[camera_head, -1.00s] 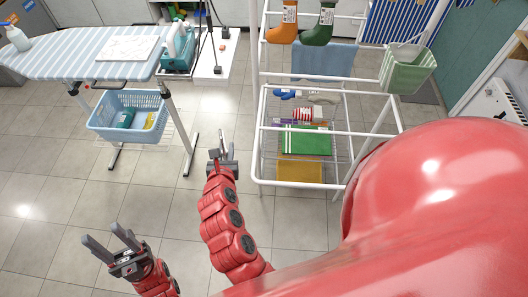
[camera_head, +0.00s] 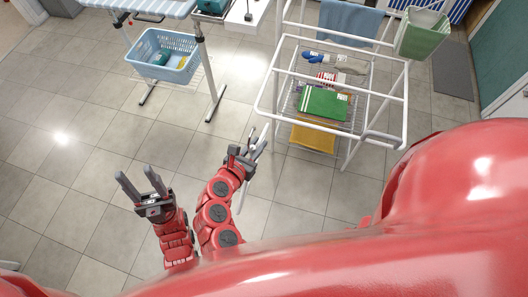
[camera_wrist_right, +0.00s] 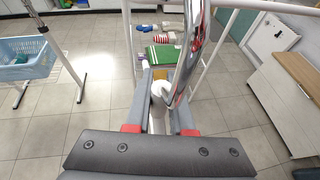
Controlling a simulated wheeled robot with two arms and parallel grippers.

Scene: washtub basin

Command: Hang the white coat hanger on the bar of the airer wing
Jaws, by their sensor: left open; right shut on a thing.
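My right gripper (camera_head: 257,142) is shut on the white coat hanger (camera_head: 243,194), just below the near left corner of the airer in the head view. Only a thin white part of the hanger shows there, beside the red arm. In the right wrist view the hanger's shiny metal hook (camera_wrist_right: 191,62) rises from between the fingers (camera_wrist_right: 161,102). The bar of the airer wing (camera_head: 318,127) is the white near rail, close to the gripper. I cannot tell whether the hook touches it. My left gripper (camera_head: 140,184) is open and empty, over the floor at left.
The airer's lower rack holds a green cloth (camera_head: 323,102) and a yellow cloth (camera_head: 313,138). A blue laundry basket (camera_head: 163,56) is under the ironing board (camera_head: 150,8). The floor at left is clear.

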